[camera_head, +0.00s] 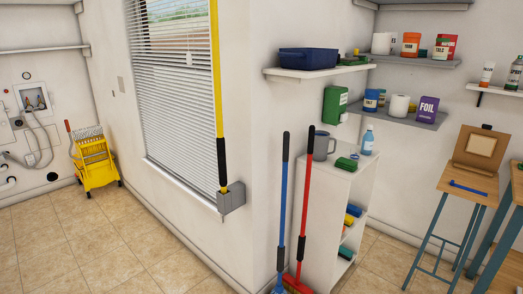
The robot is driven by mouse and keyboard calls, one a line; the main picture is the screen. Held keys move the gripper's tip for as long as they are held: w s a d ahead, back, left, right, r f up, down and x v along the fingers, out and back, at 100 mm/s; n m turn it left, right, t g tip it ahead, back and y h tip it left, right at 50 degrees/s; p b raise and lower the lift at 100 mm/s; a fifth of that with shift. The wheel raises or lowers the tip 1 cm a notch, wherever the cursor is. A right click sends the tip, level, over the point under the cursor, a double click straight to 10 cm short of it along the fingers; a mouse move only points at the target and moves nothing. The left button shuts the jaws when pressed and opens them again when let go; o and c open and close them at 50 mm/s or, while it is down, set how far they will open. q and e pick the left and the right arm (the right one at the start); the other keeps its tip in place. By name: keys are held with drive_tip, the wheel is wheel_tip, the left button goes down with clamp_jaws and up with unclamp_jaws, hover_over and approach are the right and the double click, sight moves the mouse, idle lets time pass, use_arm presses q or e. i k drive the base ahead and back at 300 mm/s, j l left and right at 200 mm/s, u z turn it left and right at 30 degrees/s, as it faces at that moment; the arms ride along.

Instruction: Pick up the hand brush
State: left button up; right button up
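I cannot make out a hand brush for sure. A small green item (347,163) lies on top of the white cabinet (335,185), beside a grey mug (321,146); it is too small to tell whether it is a brush. A thin blue item (468,187) lies on the wooden stool (470,180) at the right. Some small green and brown items (353,60) sit on the upper shelf next to a dark blue basin (308,58). Neither of my grippers is in view.
A red-handled broom (303,210) and a blue-handled pole (283,200) lean at the wall corner by the cabinet. A yellow mop wringer (95,165) stands far left. Tiled floor (70,255) is clear at left.

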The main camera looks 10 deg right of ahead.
sight(344, 253)
drive_tip(key=i+l+z, duration=0.2)
drive_tip(key=z, duration=0.25)
drive_tip(key=i+l+z, duration=0.1)
drive_tip(key=i+z, duration=0.6)
drive_tip(key=z, duration=0.25)
drive_tip(key=i+j+z, duration=0.15)
drive_tip(key=i+z, duration=0.2)
drive_tip(key=z, duration=0.15)
